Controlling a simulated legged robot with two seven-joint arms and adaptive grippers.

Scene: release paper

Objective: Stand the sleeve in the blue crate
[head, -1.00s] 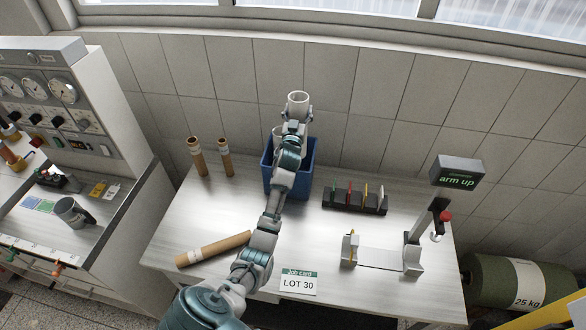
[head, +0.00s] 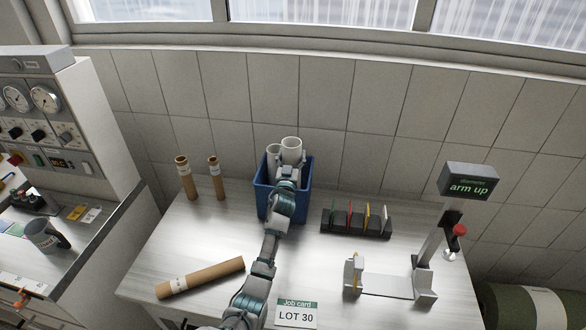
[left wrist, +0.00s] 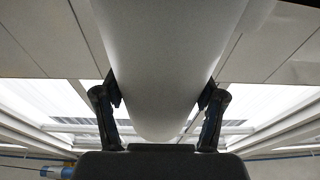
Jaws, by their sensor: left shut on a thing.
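The pale sleeve (head: 291,146) is upright, its open top above the rim of the blue crate (head: 262,203). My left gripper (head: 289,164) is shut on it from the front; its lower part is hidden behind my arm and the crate. The left wrist view shows the sleeve (left wrist: 175,60) large and grey between the two fingers of my left gripper (left wrist: 161,100). I cannot tell whether its lower end touches the crate floor. Another pale tube (head: 272,153) stands in the crate, just left of the held one. My right gripper is out of view.
Two brown tubes (head: 186,178) (head: 216,178) stand left of the crate. A brown tube (head: 200,278) lies at the front left. A black rack (head: 356,223) with coloured dividers, a job card (head: 296,312) and a diameter gauge (head: 390,284) are also on the table (head: 185,240).

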